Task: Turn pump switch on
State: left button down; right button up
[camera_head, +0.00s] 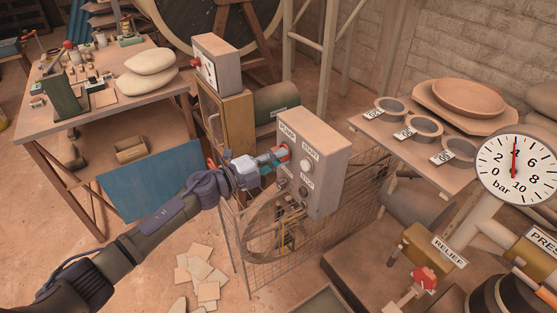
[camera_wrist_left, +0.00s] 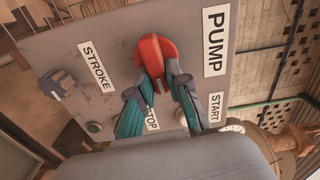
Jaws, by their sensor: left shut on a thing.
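The grey pump control box (camera_head: 325,140) stands above the wire guard, its front panel facing my left arm. The red pump switch (camera_head: 286,148) sits on the panel beside the PUMP label. In the wrist view the red switch (camera_wrist_left: 156,50) shows as a rounded knob, with its lower part between the fingers. My left gripper (camera_head: 277,155) is shut on this switch, also in the left wrist view (camera_wrist_left: 164,82). The exact angle of the switch is hard to tell. My right gripper is not in view.
A START button (camera_head: 307,165) and a STOP button (camera_head: 303,190) sit close to the gripped switch. A STROKE knob (camera_wrist_left: 57,83) is on the same panel. A wire mesh guard (camera_head: 245,265) is below. A pressure gauge (camera_head: 515,170) stands at the right.

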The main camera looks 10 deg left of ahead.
pick_arm(q)
jog(key=shift+f+m, duration=0.1)
jog(key=shift+m, duration=0.5)
jog(key=c, duration=1.1)
grip_release()
jog(key=shift+s+a, duration=0.1)
jog(key=v, duration=1.1)
jog(key=shift+s+a, duration=0.25)
jog(key=shift+s, duration=0.05)
